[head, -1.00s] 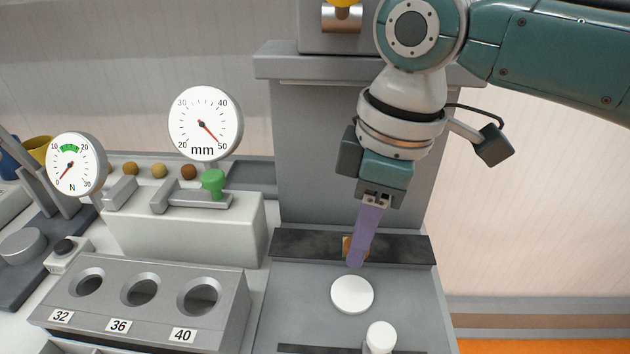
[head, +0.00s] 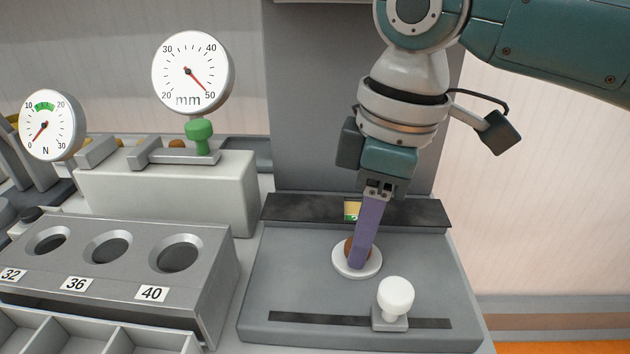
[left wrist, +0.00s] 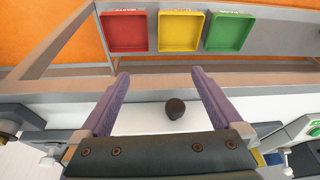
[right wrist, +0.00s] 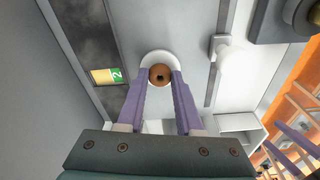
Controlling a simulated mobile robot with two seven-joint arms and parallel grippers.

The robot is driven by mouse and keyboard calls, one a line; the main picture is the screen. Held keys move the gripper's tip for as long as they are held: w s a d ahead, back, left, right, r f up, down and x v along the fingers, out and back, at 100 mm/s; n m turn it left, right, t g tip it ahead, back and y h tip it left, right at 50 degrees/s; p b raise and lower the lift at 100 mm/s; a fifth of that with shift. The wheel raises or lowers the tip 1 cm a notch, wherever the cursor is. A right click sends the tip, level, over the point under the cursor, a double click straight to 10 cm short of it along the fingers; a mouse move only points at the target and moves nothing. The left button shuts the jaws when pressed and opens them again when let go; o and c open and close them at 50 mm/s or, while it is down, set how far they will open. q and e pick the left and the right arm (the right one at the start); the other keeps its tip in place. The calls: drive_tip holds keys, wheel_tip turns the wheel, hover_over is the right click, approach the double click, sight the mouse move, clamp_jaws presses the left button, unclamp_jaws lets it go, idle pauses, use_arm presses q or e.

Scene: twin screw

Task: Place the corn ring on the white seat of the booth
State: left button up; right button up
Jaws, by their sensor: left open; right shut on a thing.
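The corn ring, a small brown round piece with a dark hole (right wrist: 160,75), is between the purple fingertips of my right gripper (right wrist: 160,82), which is shut on it. In the head view the ring (head: 349,247) is mostly hidden behind the fingers of the right gripper (head: 358,262). It is at the round white seat (head: 345,270) of the booth; whether it touches the seat I cannot tell. The white seat also shows in the right wrist view (right wrist: 158,56). My left gripper (left wrist: 159,76) is open and empty, with a small dark round thing (left wrist: 175,108) beyond it.
A white knob (head: 396,295) stands at the booth's front. A dark strip with a green and yellow display (head: 352,211) lies behind the seat. A grey block with holes marked 32, 36, 40 (head: 110,260) and a dial gauge (head: 190,73) are left. Red, yellow and green trays (left wrist: 178,32) show.

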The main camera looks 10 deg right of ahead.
drive_tip(key=shift+f, duration=0.15)
drive_tip(key=o, duration=0.9)
drive_tip(key=r, duration=0.4)
drive_tip(key=d+r+p, duration=0.1)
drive_tip(key=r, duration=0.7)
drive_tip(key=shift+s+d+r, duration=0.15)
drive_tip(key=shift+s, duration=0.2)
